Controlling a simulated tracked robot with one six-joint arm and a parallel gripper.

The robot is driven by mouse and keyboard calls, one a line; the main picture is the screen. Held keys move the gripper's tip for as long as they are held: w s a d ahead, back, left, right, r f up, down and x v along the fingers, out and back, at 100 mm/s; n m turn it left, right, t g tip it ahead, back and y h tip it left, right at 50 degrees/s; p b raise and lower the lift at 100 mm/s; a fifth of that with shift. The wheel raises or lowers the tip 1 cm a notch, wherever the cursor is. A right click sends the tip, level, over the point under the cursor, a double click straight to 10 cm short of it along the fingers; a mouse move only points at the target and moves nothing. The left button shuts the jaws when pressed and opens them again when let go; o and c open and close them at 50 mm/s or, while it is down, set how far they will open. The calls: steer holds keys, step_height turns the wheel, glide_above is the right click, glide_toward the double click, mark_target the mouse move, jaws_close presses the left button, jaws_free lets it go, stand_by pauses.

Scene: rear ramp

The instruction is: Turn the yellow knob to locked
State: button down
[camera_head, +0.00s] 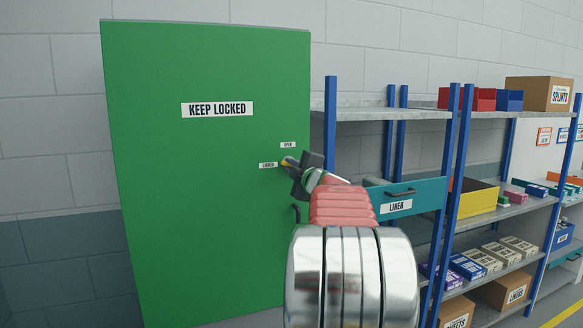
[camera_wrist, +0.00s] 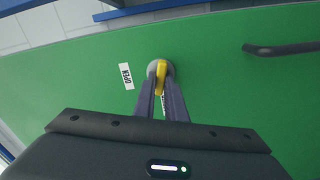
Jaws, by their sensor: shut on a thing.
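The yellow knob (camera_wrist: 161,69) sits on a round grey base on the green cabinet door. My gripper (camera_wrist: 161,92) is shut on it, one dark finger on each side. In the wrist view the knob's yellow bar points down between the fingers, toward a label they mostly hide. The OPEN label (camera_wrist: 126,76) is left of the knob there. In the head view my gripper (camera_head: 289,163) covers most of the knob, and a yellow bit shows pointing left toward the LOCKED label (camera_head: 268,165). The OPEN label (camera_head: 288,145) is above.
The green cabinet (camera_head: 200,240) carries a KEEP LOCKED sign (camera_head: 217,109). A dark door handle (camera_head: 296,212) is below the knob. Blue-posted shelving (camera_head: 454,150) stands close on the right, with a teal LINEN drawer (camera_head: 410,201) near my arm.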

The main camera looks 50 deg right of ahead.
steer(key=shift+w+a+f+n, duration=0.1)
steer(key=shift+f+n, duration=0.05)
steer(key=shift+n, duration=0.7)
steer(key=shift+w+f+n, duration=0.1)
steer(key=shift+n, duration=0.75)
steer(key=c, duration=1.8)
jaws_free()
steer(key=shift+s, duration=0.1)
steer(key=shift+s, duration=0.1)
steer(key=shift+s+a+r, duration=0.1)
steer(key=shift+s+a, duration=0.15)
steer(key=shift+s, duration=0.15)
steer(key=v, duration=1.2)
steer(key=shift+s, duration=0.3)
steer(key=shift+a, duration=0.15)
